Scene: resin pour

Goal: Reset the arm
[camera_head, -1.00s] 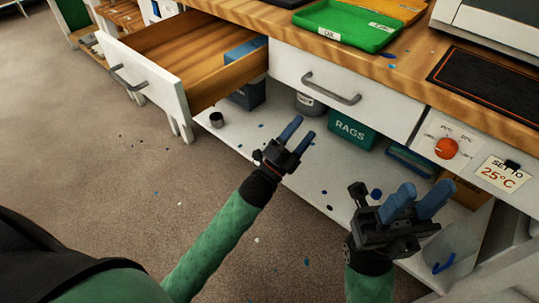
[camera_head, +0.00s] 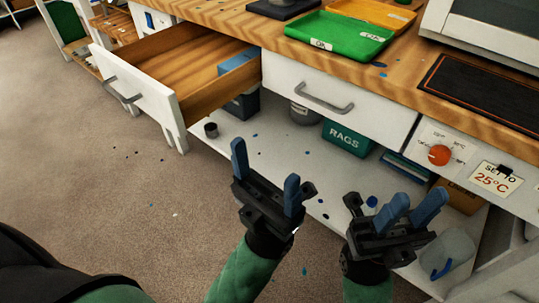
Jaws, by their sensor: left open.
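My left gripper (camera_head: 266,180) is open and empty, its two blue fingers spread wide and pointing up, in front of the lower shelf. My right gripper (camera_head: 413,210) is at the lower right, beside the left one. Its two blue fingers stand apart with a small gap and nothing shows between them. Both green-sleeved arms come up from the bottom edge of the picture.
An open wooden drawer (camera_head: 136,93) juts out at the left; a shut drawer (camera_head: 290,85) is beside it. Above are a green tray (camera_head: 331,25) and the wooden worktop (camera_head: 400,72). A RAGS box (camera_head: 346,139) stands on the lower shelf (camera_head: 270,148). Open floor (camera_head: 90,190) lies at the left.

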